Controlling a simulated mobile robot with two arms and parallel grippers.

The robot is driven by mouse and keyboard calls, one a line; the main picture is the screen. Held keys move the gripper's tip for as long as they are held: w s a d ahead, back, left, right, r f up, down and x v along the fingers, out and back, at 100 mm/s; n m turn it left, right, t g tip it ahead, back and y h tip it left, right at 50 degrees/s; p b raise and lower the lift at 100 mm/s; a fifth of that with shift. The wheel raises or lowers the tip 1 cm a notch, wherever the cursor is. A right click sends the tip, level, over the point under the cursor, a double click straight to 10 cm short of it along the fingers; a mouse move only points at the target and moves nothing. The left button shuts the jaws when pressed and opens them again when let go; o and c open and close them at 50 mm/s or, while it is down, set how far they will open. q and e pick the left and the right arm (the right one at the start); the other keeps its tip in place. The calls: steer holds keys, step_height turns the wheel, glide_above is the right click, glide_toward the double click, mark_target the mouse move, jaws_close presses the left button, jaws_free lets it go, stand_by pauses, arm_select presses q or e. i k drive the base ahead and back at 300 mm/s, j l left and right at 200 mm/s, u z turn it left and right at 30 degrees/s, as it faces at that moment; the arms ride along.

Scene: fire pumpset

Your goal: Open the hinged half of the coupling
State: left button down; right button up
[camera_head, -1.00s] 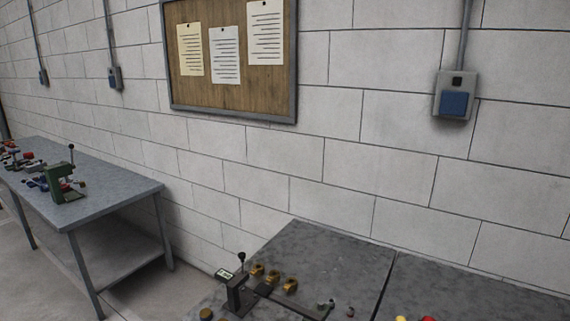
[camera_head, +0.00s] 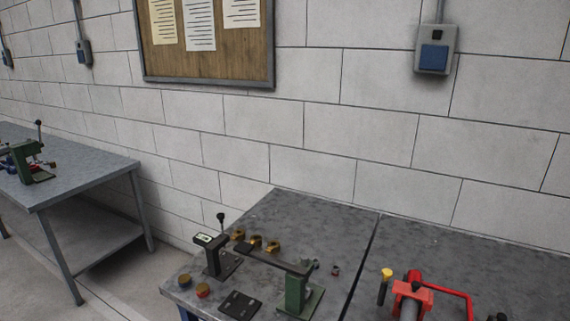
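I cannot pick out the coupling or its hinged half with certainty. A red device (camera_head: 412,294) with a bent red bar stands at the lower right on the near bench and is cut off by the bottom edge. A dark bar (camera_head: 275,261) runs to a green stand (camera_head: 296,294) on the same bench. Several brass fittings (camera_head: 256,241) sit behind the bar. Neither of my grippers is in view.
The near grey bench (camera_head: 330,224) has a dark seam and open surface toward the wall. A dark lever stand (camera_head: 215,257), small caps (camera_head: 203,290) and a black plate (camera_head: 240,305) lie at its left. A second bench (camera_head: 85,180) stands at the left, with floor between.

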mark_target(414, 291)
steer(key=j+z, duration=0.1)
steer(key=z, duration=0.95)
